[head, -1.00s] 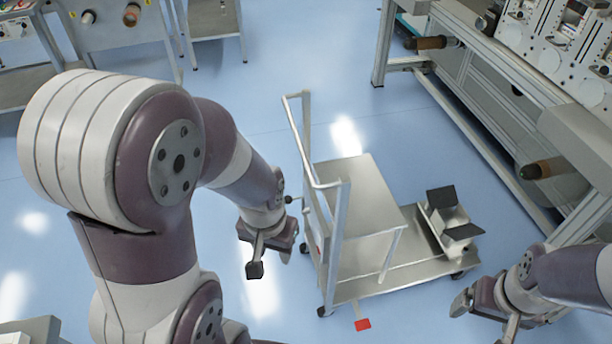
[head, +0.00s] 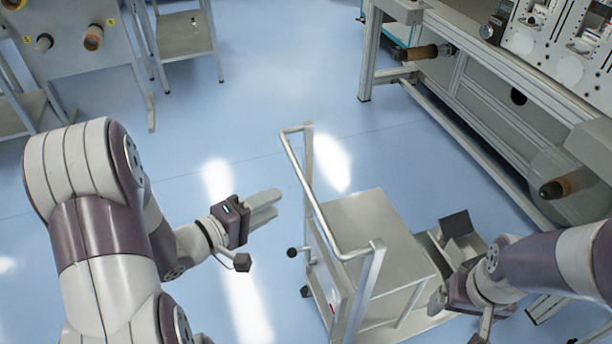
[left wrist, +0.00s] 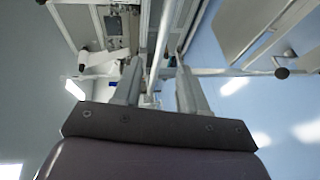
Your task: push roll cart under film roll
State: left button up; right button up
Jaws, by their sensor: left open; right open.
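The roll cart (head: 374,232), a grey metal cart with an upright push handle (head: 312,190) on its left side, stands on the blue floor at lower centre in the head view. A V-shaped cradle (head: 457,232) sits at its right end. What looks like a translucent film roll (head: 560,158) hangs on a brown-tipped spindle of the machine at right. My left gripper (head: 268,207) is open and empty, left of the handle and apart from it. In the left wrist view its fingers (left wrist: 157,78) stand apart. My right gripper (head: 462,318) is open over the cart's right end and partly hides it; contact is unclear.
The long machine frame (head: 470,120) runs along the right, with another spindle (head: 430,52) at its far end. A panel stand (head: 70,50) and a small metal table (head: 185,40) stand at the back left. The floor between them is clear.

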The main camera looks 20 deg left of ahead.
aim_at(309, 186)
pick_arm(q)
jog(key=b+x, duration=0.1)
jog(key=x, duration=1)
jog(key=shift+w+d+f, duration=0.15)
jog(key=shift+w+d+f+b, duration=0.2)
jog(key=shift+w+b, duration=0.1)
jog(key=shift+w, duration=0.25)
jog(key=shift+s+r, duration=0.1)
jog(key=shift+c, duration=0.5)
grip_shut()
